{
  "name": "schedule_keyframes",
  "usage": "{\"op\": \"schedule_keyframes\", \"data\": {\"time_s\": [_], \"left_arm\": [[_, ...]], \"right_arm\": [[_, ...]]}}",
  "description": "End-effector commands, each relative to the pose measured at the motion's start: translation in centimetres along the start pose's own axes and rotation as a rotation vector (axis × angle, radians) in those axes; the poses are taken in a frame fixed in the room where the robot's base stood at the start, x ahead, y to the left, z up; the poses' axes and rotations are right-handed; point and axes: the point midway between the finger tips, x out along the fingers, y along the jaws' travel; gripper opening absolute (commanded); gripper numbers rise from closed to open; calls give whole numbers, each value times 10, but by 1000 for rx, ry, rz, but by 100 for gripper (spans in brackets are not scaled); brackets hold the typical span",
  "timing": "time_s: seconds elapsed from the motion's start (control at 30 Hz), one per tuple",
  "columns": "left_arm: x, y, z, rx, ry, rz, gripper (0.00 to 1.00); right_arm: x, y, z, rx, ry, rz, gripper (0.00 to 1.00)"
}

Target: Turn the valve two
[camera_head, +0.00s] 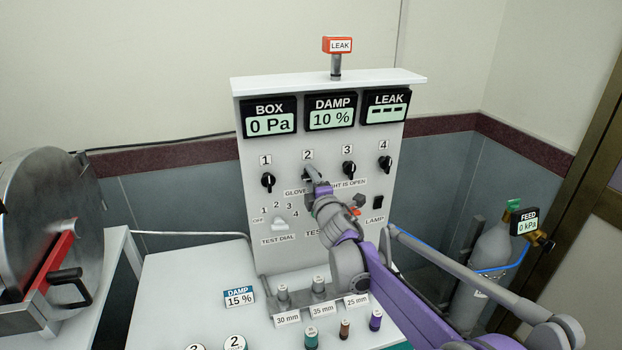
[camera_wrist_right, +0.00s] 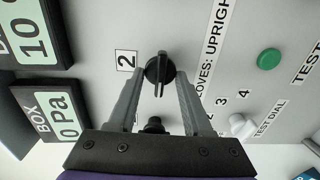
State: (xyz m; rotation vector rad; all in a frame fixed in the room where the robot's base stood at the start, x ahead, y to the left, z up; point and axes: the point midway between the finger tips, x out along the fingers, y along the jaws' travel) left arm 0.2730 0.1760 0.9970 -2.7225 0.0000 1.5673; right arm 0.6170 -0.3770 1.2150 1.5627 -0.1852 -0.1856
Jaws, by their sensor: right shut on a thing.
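Valve two is a black round knob with a raised bar (camera_wrist_right: 159,75) on the light grey panel, beside the printed label 2 (camera_wrist_right: 126,60). My right gripper (camera_wrist_right: 159,80) reaches it, with one grey finger on each side of the knob, and is shut on it. Valve one (camera_head: 267,182), valve three (camera_head: 348,170) and valve four (camera_head: 385,164) are similar black knobs in the same row. My left gripper is not in view.
Displays above the valves read BOX 0 Pa (camera_head: 269,118), DAMP 10 % (camera_head: 331,113) and LEAK dashes (camera_head: 386,106). A test dial (camera_head: 279,224) and lamp switch (camera_head: 378,202) sit below. Holders with several cylinders (camera_head: 318,287) stand on the bench under my right arm.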

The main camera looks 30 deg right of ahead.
Motion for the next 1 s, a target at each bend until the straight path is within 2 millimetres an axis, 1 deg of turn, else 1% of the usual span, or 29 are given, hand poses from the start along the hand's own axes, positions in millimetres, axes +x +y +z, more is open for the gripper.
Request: {"op": "schedule_keyframes", "data": {"time_s": [0.47,0.5,0.63,0.67,1.0], "left_arm": [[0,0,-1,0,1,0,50],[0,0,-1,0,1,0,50],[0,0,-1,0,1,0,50],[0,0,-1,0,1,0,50],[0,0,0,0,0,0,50]], "right_arm": [[0,0,0,-17,0,0,0],[0,0,0,-17,0,0,52],[0,0,0,-16,0,0,75],[0,0,0,-16,0,0,80],[-3,0,0,-15,0,0,80]]}}
